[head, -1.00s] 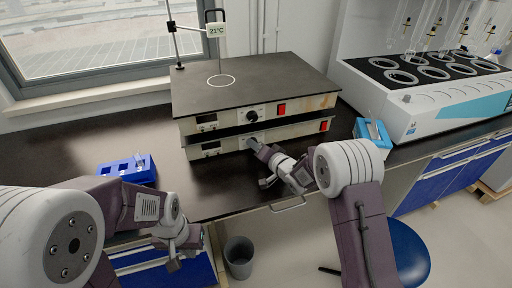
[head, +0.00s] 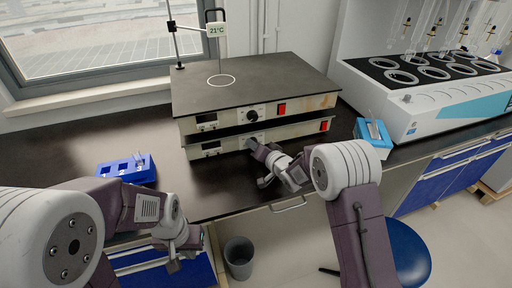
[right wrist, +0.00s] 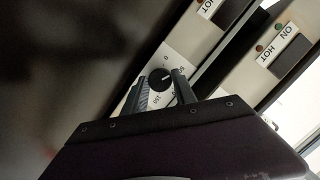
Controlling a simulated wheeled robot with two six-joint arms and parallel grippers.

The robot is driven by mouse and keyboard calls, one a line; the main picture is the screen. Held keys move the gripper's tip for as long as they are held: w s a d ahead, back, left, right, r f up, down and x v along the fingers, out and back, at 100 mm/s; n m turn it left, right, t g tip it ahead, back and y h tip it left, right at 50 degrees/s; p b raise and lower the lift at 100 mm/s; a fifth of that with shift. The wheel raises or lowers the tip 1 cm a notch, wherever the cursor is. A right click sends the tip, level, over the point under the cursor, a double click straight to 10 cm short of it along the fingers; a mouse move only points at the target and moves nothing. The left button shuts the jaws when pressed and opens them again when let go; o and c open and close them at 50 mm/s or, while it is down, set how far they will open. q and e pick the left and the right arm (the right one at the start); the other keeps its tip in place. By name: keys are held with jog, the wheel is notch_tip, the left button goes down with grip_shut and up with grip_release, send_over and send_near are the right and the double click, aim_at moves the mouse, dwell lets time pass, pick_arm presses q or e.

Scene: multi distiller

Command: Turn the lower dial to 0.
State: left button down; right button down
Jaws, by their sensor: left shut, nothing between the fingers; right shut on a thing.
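Two flat hotplates are stacked on the dark bench. The lower hotplate (head: 290,134) carries the lower dial on its front, mostly hidden in the head view by my right gripper (head: 255,147). In the right wrist view the lower dial (right wrist: 159,78) is a black knob with a white mark, ringed by printed numbers including 0 and 50. The fingers of my right gripper (right wrist: 161,92) stand on either side of the knob, shut on it. The mark appears turned away from the 0, toward the 50 side. My left gripper (head: 173,264) is shut and empty, low at the front.
The upper hotplate (head: 255,87) has its own dial (head: 252,115) just above my right gripper. A blue rack (head: 127,168) lies left on the bench, a light-blue box (head: 373,135) right. A white multi-place bath (head: 430,95) stands far right. A bin (head: 239,258) is on the floor.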

jog(key=n+h+b, duration=0.2)
jog(key=n, duration=0.1)
jog(key=shift+s+a+f, duration=0.1)
jog(key=shift+a+f, duration=0.05)
jog(key=shift+f, duration=0.05)
jog(key=shift+n+t+h+b, duration=0.3)
jog(key=shift+n+h+b, duration=0.1)
jog(key=shift+n+b, duration=0.25)
jog(key=shift+r+n+h, duration=0.1)
jog(key=shift+n+h, duration=0.2)
jog(key=shift+n, duration=0.35)
jog(key=shift+a+n+t+h+p, duration=0.1)
jog(key=shift+n+t+h+p, duration=0.2)
jog(key=shift+n+h+p, duration=0.35)
jog(key=shift+n, duration=0.35)
jog(key=c, duration=1.3)
grip_release()
jog(key=p+v, duration=0.1)
jog(key=v, duration=0.8)
jog(key=shift+s, duration=0.1)
